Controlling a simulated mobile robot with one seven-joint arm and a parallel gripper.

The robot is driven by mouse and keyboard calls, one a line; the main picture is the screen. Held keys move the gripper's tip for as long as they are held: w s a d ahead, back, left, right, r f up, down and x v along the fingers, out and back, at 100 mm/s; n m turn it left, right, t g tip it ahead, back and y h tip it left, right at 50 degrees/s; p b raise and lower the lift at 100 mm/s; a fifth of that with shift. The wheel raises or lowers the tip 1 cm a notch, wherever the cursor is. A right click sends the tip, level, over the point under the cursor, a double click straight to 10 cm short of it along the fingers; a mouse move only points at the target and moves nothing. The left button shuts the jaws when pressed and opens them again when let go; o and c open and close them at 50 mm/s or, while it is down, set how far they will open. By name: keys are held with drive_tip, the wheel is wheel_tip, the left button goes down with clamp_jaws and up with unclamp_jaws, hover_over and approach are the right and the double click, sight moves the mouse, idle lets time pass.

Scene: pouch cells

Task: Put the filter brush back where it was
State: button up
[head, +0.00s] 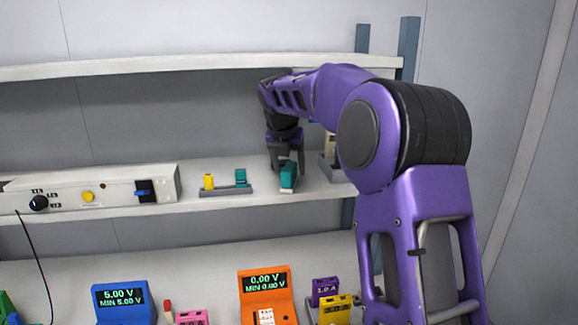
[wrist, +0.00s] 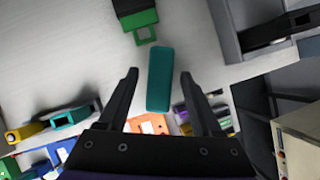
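A teal block (head: 288,174) with a pale lower end stands on the middle shelf; I take it for the filter brush, though I see no bristles. In the wrist view the teal block (wrist: 159,78) lies lengthwise between my fingertips. My gripper (head: 286,162) is over it, pointing down. In the wrist view my gripper (wrist: 158,82) is open, with a gap on each side of the block. I cannot tell how far above the shelf the fingertips are.
A grey rack (head: 225,191) with yellow and teal pieces stands left of the block. In the wrist view, a green and black piece (wrist: 135,17) lies close beyond it, and a grey tray (wrist: 229,38) holds a dark item. The upper shelf (head: 200,64) is overhead.

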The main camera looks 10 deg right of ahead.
drive_tip(key=v, duration=0.7)
drive_tip(key=shift+r, duration=0.35)
drive_tip(key=shift+a, duration=0.1)
